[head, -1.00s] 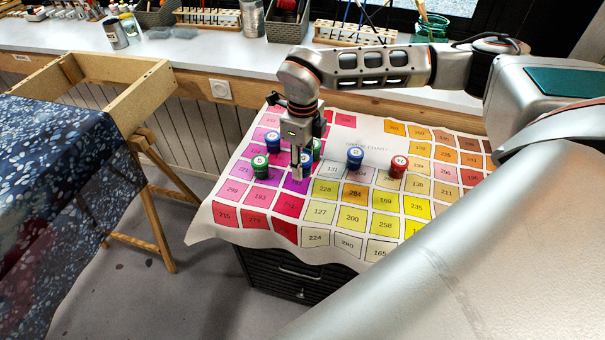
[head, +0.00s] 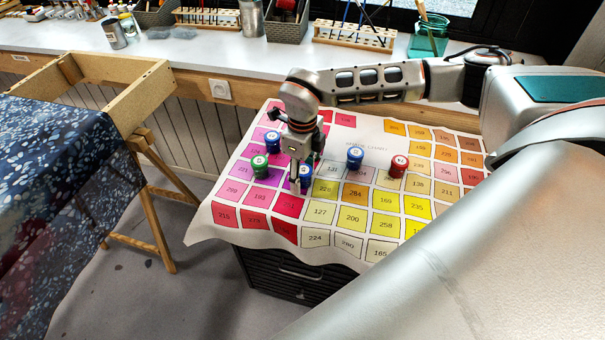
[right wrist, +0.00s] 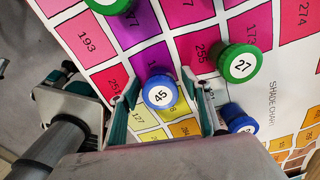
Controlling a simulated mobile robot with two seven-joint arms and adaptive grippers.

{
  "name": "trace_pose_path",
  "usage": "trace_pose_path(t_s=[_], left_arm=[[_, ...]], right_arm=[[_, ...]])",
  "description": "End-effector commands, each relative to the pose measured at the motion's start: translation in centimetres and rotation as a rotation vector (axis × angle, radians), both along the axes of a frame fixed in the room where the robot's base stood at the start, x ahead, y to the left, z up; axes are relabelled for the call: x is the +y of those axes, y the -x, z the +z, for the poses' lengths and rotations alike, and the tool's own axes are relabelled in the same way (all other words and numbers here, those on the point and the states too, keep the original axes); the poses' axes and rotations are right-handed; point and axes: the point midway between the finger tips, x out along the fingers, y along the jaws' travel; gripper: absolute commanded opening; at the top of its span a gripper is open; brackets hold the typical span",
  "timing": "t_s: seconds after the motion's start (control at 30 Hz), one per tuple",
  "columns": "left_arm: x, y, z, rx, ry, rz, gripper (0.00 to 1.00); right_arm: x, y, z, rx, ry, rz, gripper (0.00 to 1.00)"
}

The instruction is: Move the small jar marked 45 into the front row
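The jar marked 45 has a blue lid and shows in the right wrist view (right wrist: 160,93) between the two fingers of my right gripper (head: 301,180). The fingers are close against both its sides. In the head view the jar (head: 307,181) is partly hidden by a finger. I cannot tell whether it is lifted off the shade chart (head: 260,238). A green-lidded jar marked 27 (right wrist: 239,63) stands behind it, just outside one finger; my gripper mostly hides it in the head view.
A green jar (head: 260,167) and a blue jar (head: 272,142) stand left of my gripper. Another blue jar (head: 355,158) and a red-topped jar (head: 398,167) stand to its right. The chart's front squares are bare. A wooden frame with dark cloth (head: 60,190) stands left.

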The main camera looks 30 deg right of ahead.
Motion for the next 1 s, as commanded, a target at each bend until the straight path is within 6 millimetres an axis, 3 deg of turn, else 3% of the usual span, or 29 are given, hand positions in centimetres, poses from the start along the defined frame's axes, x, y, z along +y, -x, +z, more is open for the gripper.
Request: trace_pose_path(t_s=[0.27,0.7,1.0], left_arm=[[0.0,0.0,0.2,-0.001,0.0,0.0,0.4],[0.0,-0.3,1.2,-0.008,0.001,0.0,0.4],[0.0,-0.4,1.4,-0.011,0.0,0.0,0.4]], right_arm=[[0.0,-0.1,1.3,-0.004,-0.001,0.001,0.47],[0.0,-0.1,9.7,-0.004,0.0,0.0,0.47],[0.0,0.0,12.3,-0.001,0.0,0.0,0.47]])
